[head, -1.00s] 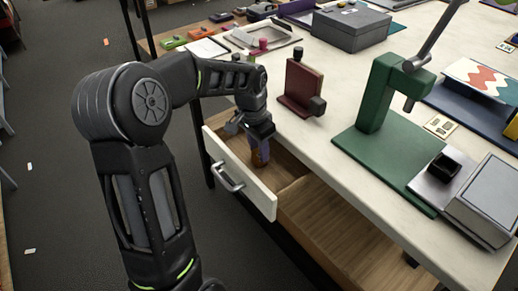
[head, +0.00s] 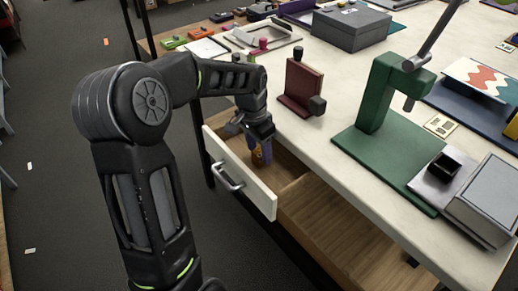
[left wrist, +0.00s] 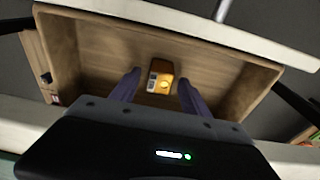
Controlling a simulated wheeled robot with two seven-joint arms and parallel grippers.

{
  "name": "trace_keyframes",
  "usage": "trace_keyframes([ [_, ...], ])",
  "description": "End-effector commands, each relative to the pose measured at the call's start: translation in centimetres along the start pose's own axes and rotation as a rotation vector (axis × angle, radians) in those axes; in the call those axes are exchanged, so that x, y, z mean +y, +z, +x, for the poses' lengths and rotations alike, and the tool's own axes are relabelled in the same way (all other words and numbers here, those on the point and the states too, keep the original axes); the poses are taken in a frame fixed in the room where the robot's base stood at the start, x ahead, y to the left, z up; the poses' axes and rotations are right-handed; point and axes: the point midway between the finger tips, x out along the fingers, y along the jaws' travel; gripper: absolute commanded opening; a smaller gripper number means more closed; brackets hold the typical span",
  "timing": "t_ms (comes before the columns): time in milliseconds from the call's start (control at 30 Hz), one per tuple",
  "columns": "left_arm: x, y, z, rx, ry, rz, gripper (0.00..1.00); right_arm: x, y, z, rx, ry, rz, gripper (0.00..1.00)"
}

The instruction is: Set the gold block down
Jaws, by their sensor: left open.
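The gold block (left wrist: 161,77) lies on the wooden bottom of the open drawer (left wrist: 105,58), seen in the left wrist view. It has a pale label and a bright yellow round mark. My left gripper (left wrist: 157,92) is open, with one purple-grey finger on each side of the block and gaps between. In the head view my left gripper (head: 260,158) reaches down into the drawer (head: 258,193) near its front panel. There the block is mostly hidden by the fingers. My right gripper is not in view.

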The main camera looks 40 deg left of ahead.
Motion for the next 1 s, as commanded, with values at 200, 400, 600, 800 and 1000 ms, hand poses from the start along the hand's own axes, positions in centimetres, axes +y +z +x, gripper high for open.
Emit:
trace_keyframes([
  [200, 0.0, -0.1, -2.4, 0.003, -0.002, 0.000, 0.54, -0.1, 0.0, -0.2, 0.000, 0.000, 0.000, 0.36],
  [400, -0.1, -0.1, -6.4, 0.005, -0.003, 0.000, 0.54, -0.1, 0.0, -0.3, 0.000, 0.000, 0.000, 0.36],
  [600, -0.1, -0.1, -10.3, 0.003, -0.002, -0.001, 0.54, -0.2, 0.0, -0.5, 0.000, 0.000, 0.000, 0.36],
  [800, 0.0, -0.1, -12.1, 0.001, 0.000, 0.000, 0.54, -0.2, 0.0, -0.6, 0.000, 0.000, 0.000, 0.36],
  [1000, 0.0, 0.0, -12.2, 0.001, 0.000, 0.000, 0.54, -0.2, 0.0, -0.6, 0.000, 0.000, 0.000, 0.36],
])
